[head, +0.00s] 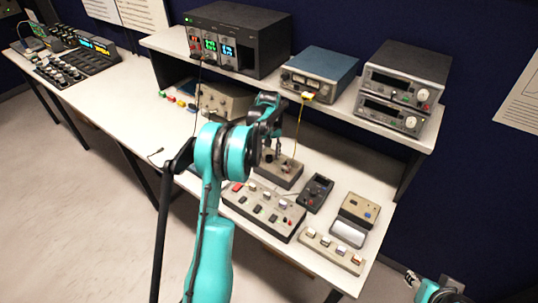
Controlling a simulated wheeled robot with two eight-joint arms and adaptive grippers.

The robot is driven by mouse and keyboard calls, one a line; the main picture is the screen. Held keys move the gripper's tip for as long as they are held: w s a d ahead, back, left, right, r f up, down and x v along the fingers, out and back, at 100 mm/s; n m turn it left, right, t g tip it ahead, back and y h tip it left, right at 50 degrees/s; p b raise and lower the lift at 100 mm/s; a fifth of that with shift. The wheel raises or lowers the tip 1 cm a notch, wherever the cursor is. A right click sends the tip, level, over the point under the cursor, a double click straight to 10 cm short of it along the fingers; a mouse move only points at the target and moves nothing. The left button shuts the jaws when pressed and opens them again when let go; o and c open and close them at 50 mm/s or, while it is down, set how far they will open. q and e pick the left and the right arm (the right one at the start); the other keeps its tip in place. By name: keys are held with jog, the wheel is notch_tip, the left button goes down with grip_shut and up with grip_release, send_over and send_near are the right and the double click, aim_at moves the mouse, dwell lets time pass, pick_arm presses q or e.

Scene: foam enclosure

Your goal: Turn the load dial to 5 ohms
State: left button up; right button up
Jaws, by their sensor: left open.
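My left arm reaches over the bench from the lower left. My left gripper (275,158) is open and points down over a small dark-topped grey box (288,180) on the bench. A load dial cannot be made out; the gripper hides part of this box's top, and markings are too small to read. I cannot tell whether the fingers touch anything. Part of my right arm shows at the bottom right corner, off the bench; its gripper (428,282) is small and cut off, and its state is unclear.
A grey panel with several switches (262,213), a black handheld meter (315,193), a beige device (357,212) and a button strip (331,252) lie around the box. The shelf (345,110) above carries a blue instrument (320,75), a black rack (237,38) and stacked units (403,87). A yellow cable (301,122) hangs down.

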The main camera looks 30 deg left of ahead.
pick_arm(q)
grip_shut()
